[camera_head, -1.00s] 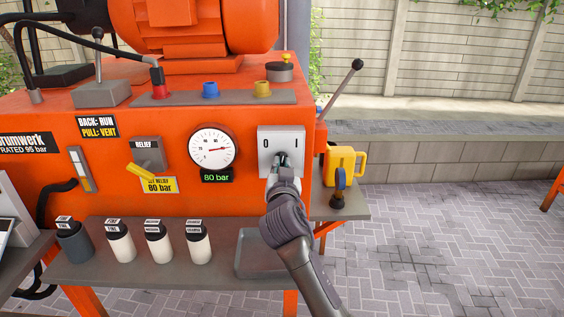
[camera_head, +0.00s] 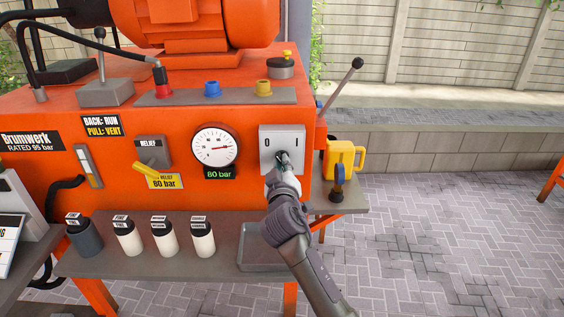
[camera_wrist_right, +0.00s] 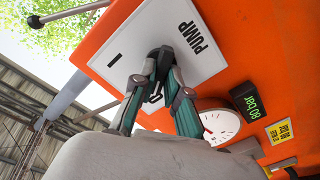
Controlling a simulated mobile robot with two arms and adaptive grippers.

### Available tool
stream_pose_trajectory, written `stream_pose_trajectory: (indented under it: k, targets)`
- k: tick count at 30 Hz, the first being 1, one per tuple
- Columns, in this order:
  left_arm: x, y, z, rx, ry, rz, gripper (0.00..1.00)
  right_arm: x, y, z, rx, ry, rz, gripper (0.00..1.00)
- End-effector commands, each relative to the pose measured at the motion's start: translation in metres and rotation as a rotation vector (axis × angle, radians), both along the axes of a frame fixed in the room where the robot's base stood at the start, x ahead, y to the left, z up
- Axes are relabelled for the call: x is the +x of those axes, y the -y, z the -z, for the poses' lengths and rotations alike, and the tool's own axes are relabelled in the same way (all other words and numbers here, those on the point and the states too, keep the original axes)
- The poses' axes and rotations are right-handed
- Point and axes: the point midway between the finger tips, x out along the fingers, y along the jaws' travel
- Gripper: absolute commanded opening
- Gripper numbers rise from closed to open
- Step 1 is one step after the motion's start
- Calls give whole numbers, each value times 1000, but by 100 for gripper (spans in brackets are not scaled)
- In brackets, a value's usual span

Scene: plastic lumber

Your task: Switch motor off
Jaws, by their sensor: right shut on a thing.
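The motor switch plate (camera_head: 271,138) is a light grey panel marked 0 and I on the front of the orange machine. It also shows in the right wrist view (camera_wrist_right: 190,62), where it reads PUMP. My right gripper (camera_head: 283,157) is at the plate's lower middle, shut on the switch knob. In the right wrist view the fingertips (camera_wrist_right: 160,55) meet at the plate, and the knob is mostly hidden behind them, so its setting cannot be told. The orange motor (camera_head: 195,25) sits on top of the machine. My left gripper is not in view.
The gauge (camera_head: 214,147) left of the switch has a display reading 80 bar. A yellow relief lever (camera_head: 147,168), a yellow jug (camera_head: 343,158) and a long black-knobbed lever (camera_head: 340,85) are nearby. Several bottles (camera_head: 164,238) and a grey tray (camera_head: 258,248) are on the shelf below.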

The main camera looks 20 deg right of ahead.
Motion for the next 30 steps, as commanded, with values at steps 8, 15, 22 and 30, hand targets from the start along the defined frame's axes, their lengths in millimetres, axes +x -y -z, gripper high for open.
stream_pose_trajectory:
  k: [8, 15, 22, 30]
  targets:
    - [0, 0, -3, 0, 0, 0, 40, 0, 0, 0, -42, -14, 0, 0]
    - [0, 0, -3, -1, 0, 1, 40, 0, 0, 1, -44, -13, 0, 0]
    - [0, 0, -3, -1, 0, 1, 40, 0, 0, 1, -44, -13, 0, 32]
    - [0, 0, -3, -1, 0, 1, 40, 0, 0, 0, -42, -12, 0, 39]
